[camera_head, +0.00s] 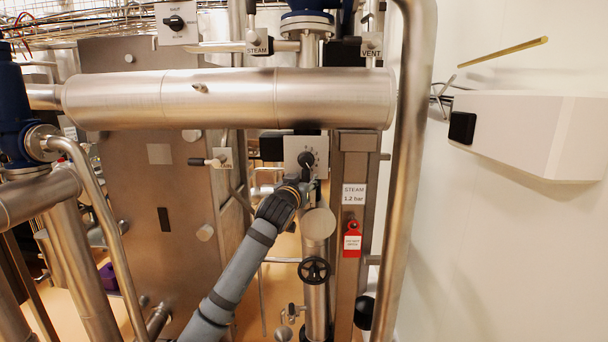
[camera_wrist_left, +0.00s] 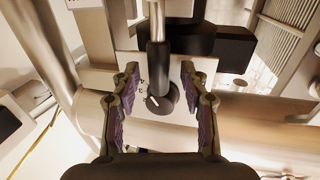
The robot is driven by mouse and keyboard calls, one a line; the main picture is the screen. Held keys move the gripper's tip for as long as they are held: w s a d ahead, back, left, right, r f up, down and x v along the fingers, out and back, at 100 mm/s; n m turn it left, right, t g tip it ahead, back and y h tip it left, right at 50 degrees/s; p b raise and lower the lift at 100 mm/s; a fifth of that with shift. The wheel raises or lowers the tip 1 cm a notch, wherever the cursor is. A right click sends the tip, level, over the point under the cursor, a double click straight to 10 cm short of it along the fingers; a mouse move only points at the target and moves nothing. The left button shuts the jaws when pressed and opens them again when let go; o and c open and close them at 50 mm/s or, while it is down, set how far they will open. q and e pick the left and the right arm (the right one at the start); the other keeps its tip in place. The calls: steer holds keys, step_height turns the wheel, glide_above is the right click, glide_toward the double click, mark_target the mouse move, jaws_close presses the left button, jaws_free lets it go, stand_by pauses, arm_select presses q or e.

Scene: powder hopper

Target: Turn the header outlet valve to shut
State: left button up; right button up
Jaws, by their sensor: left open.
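A black rotary knob (camera_head: 306,158) sits on a pale plate (camera_head: 293,145) below the large horizontal steel header (camera_head: 230,98). Another black knob (camera_head: 175,22) sits on a plate at the upper left whose top mark seems to read SHUT. I cannot tell which is the header outlet valve. My left gripper (camera_head: 302,180) is in front of the lower plate and hides part of it. In the left wrist view its jaws (camera_wrist_left: 158,95) are open. A black knob with a white pointer (camera_wrist_left: 160,102) shows between them, apart from both fingers.
Small levers carry STEAM (camera_head: 257,41), VENT (camera_head: 371,45) and partly hidden labels. A vertical pipe (camera_head: 403,180) stands right of my gripper. A black handwheel (camera_head: 314,270) and a red tag (camera_head: 352,240) are lower down. A white wall box (camera_head: 530,130) is at the right.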

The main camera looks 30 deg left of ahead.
arm_select(q)
steer(key=shift+w, duration=0.15)
steer(key=c, duration=0.9)
jaws_close()
steer(key=shift+f, duration=0.1)
